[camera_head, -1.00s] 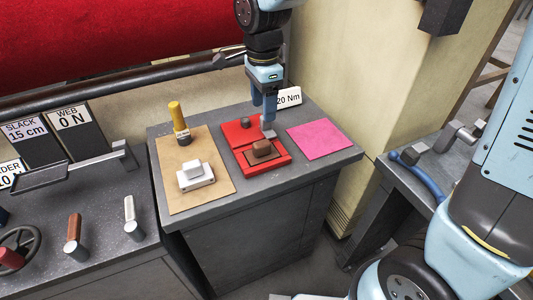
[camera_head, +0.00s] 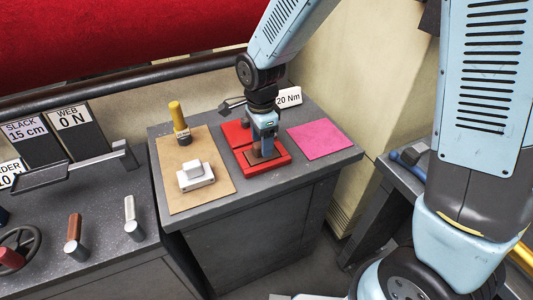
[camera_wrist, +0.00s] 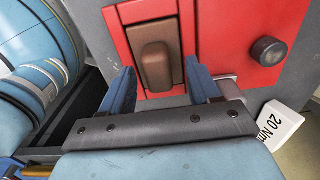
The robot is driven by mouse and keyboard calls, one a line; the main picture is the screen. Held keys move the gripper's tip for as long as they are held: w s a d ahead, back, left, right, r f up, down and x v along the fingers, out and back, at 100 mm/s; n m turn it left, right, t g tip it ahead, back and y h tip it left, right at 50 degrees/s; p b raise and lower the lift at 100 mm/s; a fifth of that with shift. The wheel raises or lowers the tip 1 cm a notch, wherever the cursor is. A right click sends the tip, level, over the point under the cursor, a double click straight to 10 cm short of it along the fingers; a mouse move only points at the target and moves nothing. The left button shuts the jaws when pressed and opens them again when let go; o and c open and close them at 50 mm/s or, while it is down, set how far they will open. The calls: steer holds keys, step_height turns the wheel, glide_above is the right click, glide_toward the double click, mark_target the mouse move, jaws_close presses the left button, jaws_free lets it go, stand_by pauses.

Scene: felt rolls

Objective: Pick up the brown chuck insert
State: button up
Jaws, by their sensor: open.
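The brown chuck insert (camera_wrist: 155,65) is a rounded block sitting in a brown recess of the red tray (camera_wrist: 222,25) in the wrist view. In the head view the red tray (camera_head: 283,164) shows on the cabinet, and my gripper largely covers the insert. My gripper (camera_wrist: 160,82) is open, with one blue finger on each side of the insert's near end in the wrist view. The fingers appear apart from the insert; their height above it is hard to tell. My gripper (camera_head: 264,150) points down over the front part of the tray in the head view.
A dark round knob (camera_wrist: 267,51) stands on the tray. A pink sheet (camera_head: 321,139) lies to the right. A brown board (camera_head: 200,200) with a white block (camera_head: 195,176) and a yellow-handled tool (camera_head: 178,118) is to the left. A "20 Nm" sign (camera_head: 289,97) stands behind.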

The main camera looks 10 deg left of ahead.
steer(key=shift+f, duration=0.9)
jaws_close()
